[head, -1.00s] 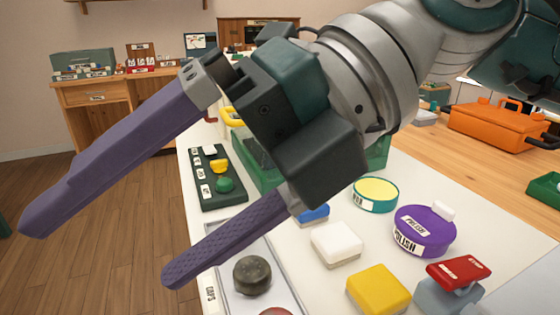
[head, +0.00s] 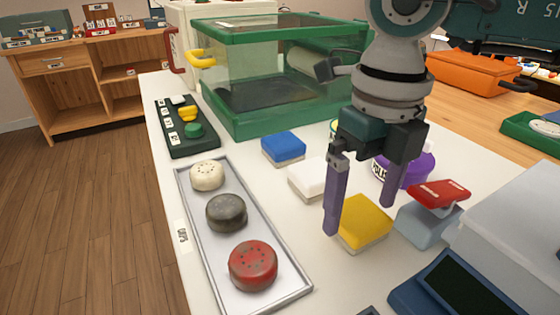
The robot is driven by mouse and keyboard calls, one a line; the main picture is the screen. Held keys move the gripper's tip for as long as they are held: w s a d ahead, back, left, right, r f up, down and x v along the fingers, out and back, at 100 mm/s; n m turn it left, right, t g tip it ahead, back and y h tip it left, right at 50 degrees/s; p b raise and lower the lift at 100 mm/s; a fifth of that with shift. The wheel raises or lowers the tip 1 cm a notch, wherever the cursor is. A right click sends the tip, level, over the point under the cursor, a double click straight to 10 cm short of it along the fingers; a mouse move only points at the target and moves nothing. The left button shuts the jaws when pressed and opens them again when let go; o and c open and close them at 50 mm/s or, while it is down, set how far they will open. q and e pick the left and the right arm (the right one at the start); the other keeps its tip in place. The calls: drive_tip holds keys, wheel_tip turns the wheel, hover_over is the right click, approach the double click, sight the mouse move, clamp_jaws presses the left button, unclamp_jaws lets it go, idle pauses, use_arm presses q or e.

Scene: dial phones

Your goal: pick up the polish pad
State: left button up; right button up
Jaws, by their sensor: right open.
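Three two-layer pads lie on the white tabletop: a blue one (head: 284,147), a white one (head: 306,177) and a yellow one (head: 365,226). I see no readable label on them, so I cannot tell by name which is the polish pad. A purple tin (head: 418,173), labelled polish in the earlier frame, stands behind my right gripper, partly hidden. My right gripper (head: 360,217) is open and points down over the yellow pad, with its purple fingers to either side in the picture. Contact cannot be told. My left gripper is not in view.
A grey tray (head: 233,259) holds cream, dark grey and red round caps. A red-topped grey block (head: 428,222) stands right of the yellow pad. A green-framed clear box (head: 235,120) stands behind. A pale box (head: 515,235) and dark blue device (head: 455,290) crowd the right front.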

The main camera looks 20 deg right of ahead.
sight(360, 213)
wheel_tip(360, 213, down, 2)
drive_tip(key=shift+f, duration=0.1)
drive_tip(key=shift+c, duration=0.2)
drive_tip(key=c, duration=1.2)
drive_tip(key=shift+c, duration=0.2)
drive_tip(key=shift+r, duration=0.55)
wheel_tip(360, 213, up, 19)
drive_tip(key=p, duration=0.2)
